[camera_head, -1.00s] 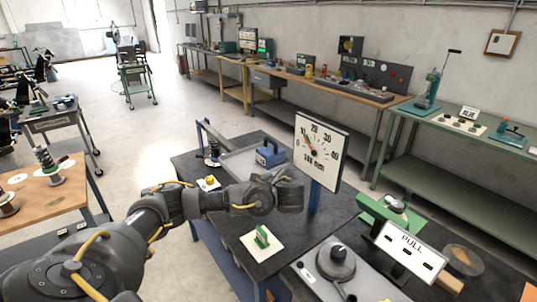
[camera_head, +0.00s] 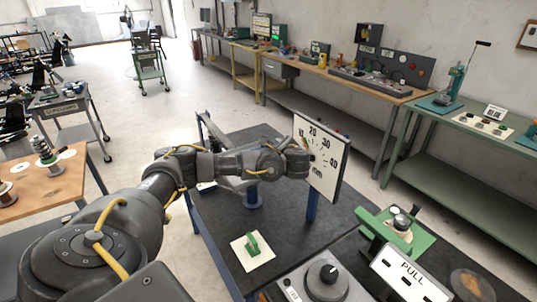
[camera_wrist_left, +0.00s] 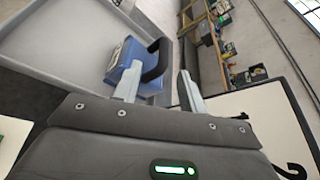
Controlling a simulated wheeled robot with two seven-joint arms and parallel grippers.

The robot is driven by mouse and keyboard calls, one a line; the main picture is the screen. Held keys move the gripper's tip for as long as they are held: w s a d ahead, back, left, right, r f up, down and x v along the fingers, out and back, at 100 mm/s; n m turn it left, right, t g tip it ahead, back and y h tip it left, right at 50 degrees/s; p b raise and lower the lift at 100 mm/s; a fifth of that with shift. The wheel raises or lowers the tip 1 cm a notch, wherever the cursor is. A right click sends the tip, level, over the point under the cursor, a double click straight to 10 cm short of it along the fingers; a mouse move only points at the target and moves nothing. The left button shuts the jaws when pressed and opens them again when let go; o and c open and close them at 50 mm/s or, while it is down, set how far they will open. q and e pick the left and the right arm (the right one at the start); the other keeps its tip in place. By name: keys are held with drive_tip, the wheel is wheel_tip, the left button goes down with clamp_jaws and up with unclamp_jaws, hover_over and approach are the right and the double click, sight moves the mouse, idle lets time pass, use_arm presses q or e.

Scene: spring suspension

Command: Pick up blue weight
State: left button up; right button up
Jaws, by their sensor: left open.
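The blue weight (camera_wrist_left: 122,66) shows in the left wrist view as a blue block with a dark arched handle (camera_wrist_left: 156,62). It sits on a grey tray-like surface (camera_wrist_left: 70,35). My left gripper (camera_wrist_left: 158,70) is open, and the handle appears between its two fingers in the picture. I cannot tell whether they touch it. The block lies partly behind the left finger. In the head view my left arm hides the weight, and its wrist is beside the dial board (camera_head: 322,160). My right gripper is not in view.
A green block on a white card (camera_head: 252,248) lies on the dark table (camera_head: 290,245). The dial board stands on a blue post, close to my left wrist. A grey knob unit (camera_head: 325,280) and a PULL sign (camera_head: 410,278) are at the front right.

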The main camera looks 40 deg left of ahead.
use_arm(q)
drive_tip(key=p+x, duration=0.1)
drive_tip(key=x, duration=0.2)
drive_tip(key=p+x, duration=0.2)
drive_tip(key=x, duration=0.2)
drive_tip(key=shift+w+r+p, duration=0.2)
drive_tip(key=shift+w+p, duration=0.1)
drive_tip(key=shift+w, duration=0.05)
drive_tip(key=shift+w+a+f, duration=0.15)
drive_tip(key=shift+a+f, duration=0.05)
drive_tip(key=shift+a, duration=0.15)
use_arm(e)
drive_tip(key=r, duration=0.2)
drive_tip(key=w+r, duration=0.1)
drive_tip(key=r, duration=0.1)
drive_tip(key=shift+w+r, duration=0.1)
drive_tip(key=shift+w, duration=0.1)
use_arm(q)
clamp_jaws()
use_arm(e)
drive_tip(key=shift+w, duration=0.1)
